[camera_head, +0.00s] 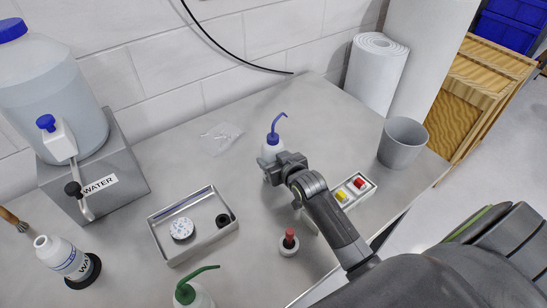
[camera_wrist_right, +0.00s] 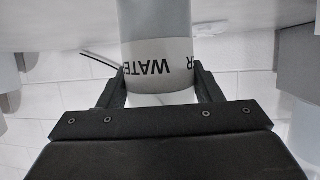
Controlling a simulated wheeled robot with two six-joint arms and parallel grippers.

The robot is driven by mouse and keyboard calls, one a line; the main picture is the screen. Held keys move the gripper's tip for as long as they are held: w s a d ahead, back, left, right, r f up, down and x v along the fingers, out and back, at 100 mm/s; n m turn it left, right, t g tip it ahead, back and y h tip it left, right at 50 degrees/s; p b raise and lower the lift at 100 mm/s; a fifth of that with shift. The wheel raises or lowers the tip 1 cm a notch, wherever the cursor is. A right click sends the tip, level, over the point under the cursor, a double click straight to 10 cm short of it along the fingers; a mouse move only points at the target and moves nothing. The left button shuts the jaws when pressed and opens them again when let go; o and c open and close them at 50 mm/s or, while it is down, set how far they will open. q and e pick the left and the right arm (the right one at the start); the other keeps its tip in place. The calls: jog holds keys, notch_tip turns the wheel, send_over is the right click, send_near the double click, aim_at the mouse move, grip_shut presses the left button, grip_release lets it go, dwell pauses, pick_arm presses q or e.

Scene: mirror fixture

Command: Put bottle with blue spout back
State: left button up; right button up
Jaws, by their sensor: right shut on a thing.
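The bottle with the blue spout (camera_head: 272,146) is upright at the back middle of the table in the head view. Its body is white and its bent spout points to the upper right. My right gripper (camera_head: 270,168) is shut around its body. In the right wrist view the bottle (camera_wrist_right: 158,54) stands between the two fingers of my right gripper (camera_wrist_right: 160,88), and its WATER label appears upside down. I cannot tell whether its base touches the table. My left gripper is not in view.
A tray (camera_head: 158,235) holds a round dish and a black ring. A green-spouted bottle (camera_head: 192,294), a white bottle (camera_head: 62,258) on a black base, a water tank (camera_head: 60,90), a red-topped item (camera_head: 289,243), a button box (camera_head: 352,193) and a grey bin (camera_head: 402,143) stand around.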

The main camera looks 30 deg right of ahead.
jog(key=shift+f, duration=0.1)
jog(key=o, duration=0.7)
jog(key=b+v, duration=0.1)
jog(key=v, duration=1.1)
jog(key=shift+s, duration=0.1)
dwell(0.3)
